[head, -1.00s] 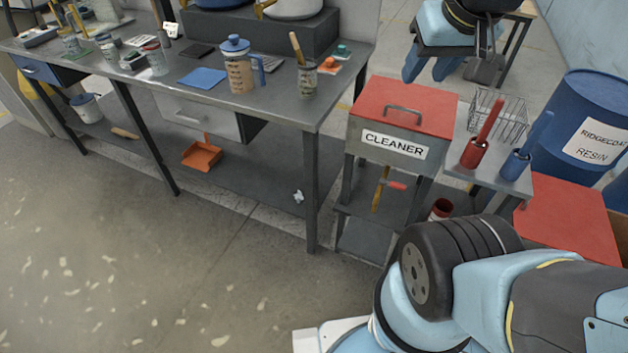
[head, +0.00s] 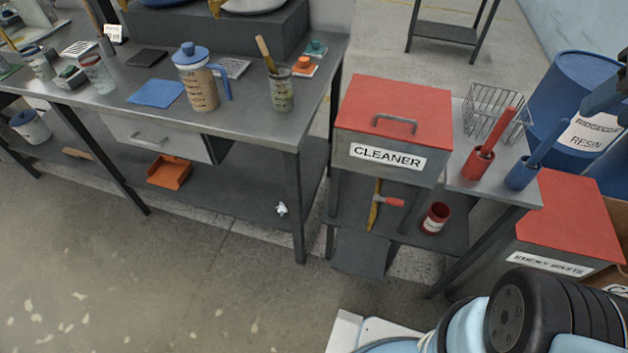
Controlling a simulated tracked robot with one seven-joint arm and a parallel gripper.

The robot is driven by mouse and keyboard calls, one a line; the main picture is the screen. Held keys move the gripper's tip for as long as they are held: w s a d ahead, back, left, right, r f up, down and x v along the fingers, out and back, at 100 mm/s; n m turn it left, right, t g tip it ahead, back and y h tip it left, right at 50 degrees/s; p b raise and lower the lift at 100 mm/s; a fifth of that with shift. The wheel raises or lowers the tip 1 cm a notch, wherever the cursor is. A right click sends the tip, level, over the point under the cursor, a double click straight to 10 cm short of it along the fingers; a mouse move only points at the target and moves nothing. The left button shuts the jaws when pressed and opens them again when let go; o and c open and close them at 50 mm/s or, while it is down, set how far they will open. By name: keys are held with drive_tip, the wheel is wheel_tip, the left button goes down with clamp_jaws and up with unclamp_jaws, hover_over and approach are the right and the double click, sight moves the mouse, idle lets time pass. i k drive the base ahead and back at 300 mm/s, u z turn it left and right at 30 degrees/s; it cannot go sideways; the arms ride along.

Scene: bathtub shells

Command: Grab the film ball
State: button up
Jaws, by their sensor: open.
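A small crumpled white lump, which looks like the film ball (head: 281,209), lies on the dark lower shelf of the workbench, near its front right leg. It is small in the picture, so its detail is unclear. My gripper (head: 607,104) shows only in part at the right edge, in front of the blue drum. The rest of the gripper is out of the frame.
The workbench (head: 225,122) holds jars, a pitcher and a blue cloth. An orange dustpan (head: 169,172) lies on its lower shelf. Right of the bench stand a red-lidded cleaner box (head: 392,115), a waste bin (head: 560,215) and a drum (head: 577,85). The floor in front is clear.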

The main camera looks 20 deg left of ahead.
sight(281, 210)
drive_tip(key=z, duration=1.05)
drive_tip(key=k, duration=2.2)
drive_tip(key=u, duration=1.3)
drive_tip(key=i, duration=1.05)
drive_tip(key=z, duration=0.05)
